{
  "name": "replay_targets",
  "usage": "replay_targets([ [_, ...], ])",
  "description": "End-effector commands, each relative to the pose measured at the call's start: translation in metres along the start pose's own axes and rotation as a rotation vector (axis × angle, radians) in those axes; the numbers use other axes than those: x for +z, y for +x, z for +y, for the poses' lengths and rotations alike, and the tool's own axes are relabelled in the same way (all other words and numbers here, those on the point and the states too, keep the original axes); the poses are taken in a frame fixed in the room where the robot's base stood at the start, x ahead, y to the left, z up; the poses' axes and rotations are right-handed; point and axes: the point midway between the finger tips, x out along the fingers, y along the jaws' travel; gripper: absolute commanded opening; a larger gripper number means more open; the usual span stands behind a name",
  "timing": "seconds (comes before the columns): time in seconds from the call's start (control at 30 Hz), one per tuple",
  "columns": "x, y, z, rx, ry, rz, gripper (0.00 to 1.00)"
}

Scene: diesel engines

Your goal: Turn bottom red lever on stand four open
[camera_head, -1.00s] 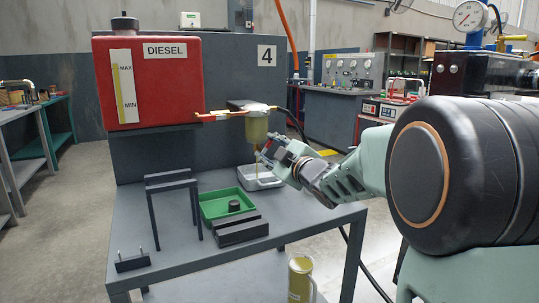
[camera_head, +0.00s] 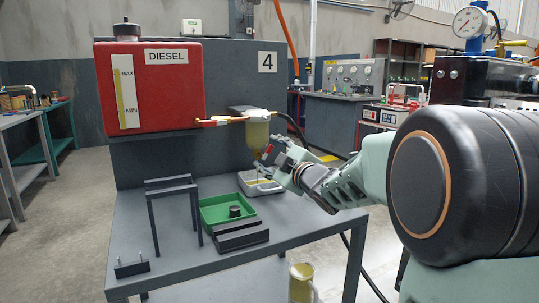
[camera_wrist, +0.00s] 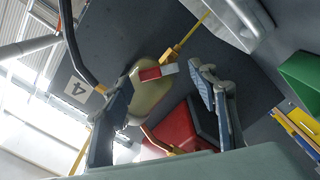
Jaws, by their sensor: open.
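The bottom red lever (camera_wrist: 150,74), with a pale grey end, shows in the wrist view beneath the yellowish filter bowl (camera_wrist: 152,98). It lies between the two spread fingers of my gripper (camera_wrist: 165,95), nearer the left one; I cannot tell whether they touch. A brass-yellow fitting (camera_wrist: 170,56) is beside the lever. In the head view the filter bowl (camera_head: 256,134) hangs from the stand's panel (camera_head: 230,70), marked 4 (camera_head: 267,58). My gripper (camera_head: 268,157) is just below and right of the bowl, and hides the lever's details there.
A grey drain tray (camera_head: 262,184) sits below the filter. A green tray (camera_head: 222,209), dark blocks (camera_head: 240,234) and a black frame (camera_head: 173,188) stand on the bench. The red diesel tank (camera_head: 150,85) is at left. A yellow-filled jug (camera_head: 301,283) is below the bench edge.

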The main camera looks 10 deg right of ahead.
Motion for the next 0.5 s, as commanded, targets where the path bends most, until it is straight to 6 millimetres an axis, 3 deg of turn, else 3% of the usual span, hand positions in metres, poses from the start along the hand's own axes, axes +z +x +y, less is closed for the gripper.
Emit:
replay_targets([
  [0.17, 0.000, -0.013, 0.002, 0.003, -0.001, 0.000, 0.54],
  [0.5, 0.000, -0.079, 0.001, 0.002, -0.001, -0.002, 0.54],
])
